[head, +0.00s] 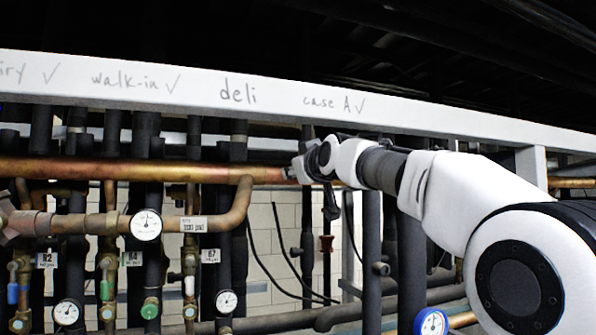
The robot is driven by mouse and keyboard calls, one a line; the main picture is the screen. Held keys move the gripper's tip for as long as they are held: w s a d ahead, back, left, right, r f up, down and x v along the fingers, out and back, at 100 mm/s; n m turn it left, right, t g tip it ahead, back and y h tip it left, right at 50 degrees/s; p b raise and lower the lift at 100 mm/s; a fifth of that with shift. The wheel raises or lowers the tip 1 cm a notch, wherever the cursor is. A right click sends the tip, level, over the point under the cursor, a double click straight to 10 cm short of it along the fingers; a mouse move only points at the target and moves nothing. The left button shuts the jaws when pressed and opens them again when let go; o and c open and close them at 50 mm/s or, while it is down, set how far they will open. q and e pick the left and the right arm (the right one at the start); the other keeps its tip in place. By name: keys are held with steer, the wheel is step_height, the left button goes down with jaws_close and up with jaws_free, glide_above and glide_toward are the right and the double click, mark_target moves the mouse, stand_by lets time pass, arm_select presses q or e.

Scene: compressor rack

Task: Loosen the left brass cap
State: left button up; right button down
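Several small brass valve fittings hang in a row below the pipes at lower left: one at the far left (20,322), one further right (106,312) and another (190,311). A larger brown hex fitting (14,222) is cut by the left picture edge. I cannot tell which of these is the left brass cap. My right gripper (291,173) reaches in from the right, by the long copper pipe (140,170), well right of and above these fittings. Its fingers are small and partly hidden by its own body; I cannot tell whether they touch the pipe. My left gripper is not in view.
A white beam (240,94) with handwriting crosses above the pipes. Dark insulated vertical pipes (371,250) crowd the rack. Gauges (146,225) and tags (193,225) sit among them. A blue-rimmed gauge (431,322) is at lower right. White block wall (285,235) shows between pipes.

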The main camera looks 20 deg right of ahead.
steer(key=shift+n, duration=0.5)
steer(key=c, duration=0.9)
jaws_free()
steer(key=shift+w, duration=0.15)
steer(key=shift+o, duration=0.2)
steer(key=s, duration=0.7)
steer(key=w+m+p, duration=0.1)
steer(key=w+m, duration=0.4)
steer(key=w, duration=0.3)
steer(key=shift+f, duration=0.3)
